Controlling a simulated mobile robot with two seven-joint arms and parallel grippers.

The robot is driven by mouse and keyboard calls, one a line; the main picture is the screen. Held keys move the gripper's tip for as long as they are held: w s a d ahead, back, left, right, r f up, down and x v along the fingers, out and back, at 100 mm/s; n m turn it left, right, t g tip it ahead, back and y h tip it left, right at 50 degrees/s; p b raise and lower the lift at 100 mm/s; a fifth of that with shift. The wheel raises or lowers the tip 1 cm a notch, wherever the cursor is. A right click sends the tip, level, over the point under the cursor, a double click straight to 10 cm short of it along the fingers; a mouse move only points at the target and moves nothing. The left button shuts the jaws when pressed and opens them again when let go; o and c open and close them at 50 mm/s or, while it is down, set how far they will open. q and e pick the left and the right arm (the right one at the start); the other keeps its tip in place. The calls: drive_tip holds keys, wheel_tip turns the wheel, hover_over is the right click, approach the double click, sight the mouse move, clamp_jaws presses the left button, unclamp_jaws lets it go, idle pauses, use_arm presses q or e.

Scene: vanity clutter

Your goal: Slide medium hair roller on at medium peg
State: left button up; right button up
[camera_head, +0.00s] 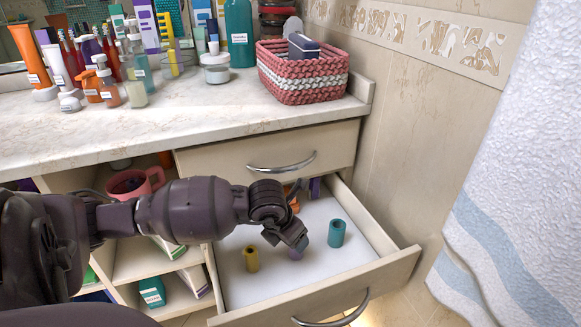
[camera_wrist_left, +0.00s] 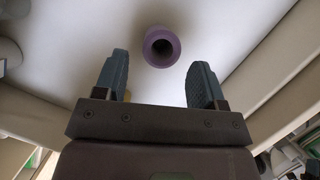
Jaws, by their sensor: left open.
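A purple hair roller (camera_head: 296,254) stands in the open drawer, mostly hidden behind my left gripper (camera_head: 302,242). In the left wrist view the purple roller (camera_wrist_left: 161,47) shows its round open end, lying between and just beyond the two spread fingertips (camera_wrist_left: 160,58). The fingers do not touch it. A yellow roller (camera_head: 251,258) stands to its left and a wider teal roller (camera_head: 336,233) to its right. I cannot make out any peg clearly. My right gripper is not in view.
The drawer (camera_head: 385,268) is pulled out, with a white floor and raised walls around the gripper. An orange item (camera_head: 293,197) and a dark purple item (camera_head: 315,187) are at its back. The counter (camera_head: 190,122) above holds bottles and a woven basket (camera_head: 303,90). A towel (camera_head: 520,190) hangs right.

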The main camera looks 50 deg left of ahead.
use_arm(q)
drive_tip(key=p+v, duration=0.1)
drive_tip(key=v, duration=0.4)
drive_tip(key=shift+s+r, duration=0.1)
drive_tip(key=shift+r, duration=0.15)
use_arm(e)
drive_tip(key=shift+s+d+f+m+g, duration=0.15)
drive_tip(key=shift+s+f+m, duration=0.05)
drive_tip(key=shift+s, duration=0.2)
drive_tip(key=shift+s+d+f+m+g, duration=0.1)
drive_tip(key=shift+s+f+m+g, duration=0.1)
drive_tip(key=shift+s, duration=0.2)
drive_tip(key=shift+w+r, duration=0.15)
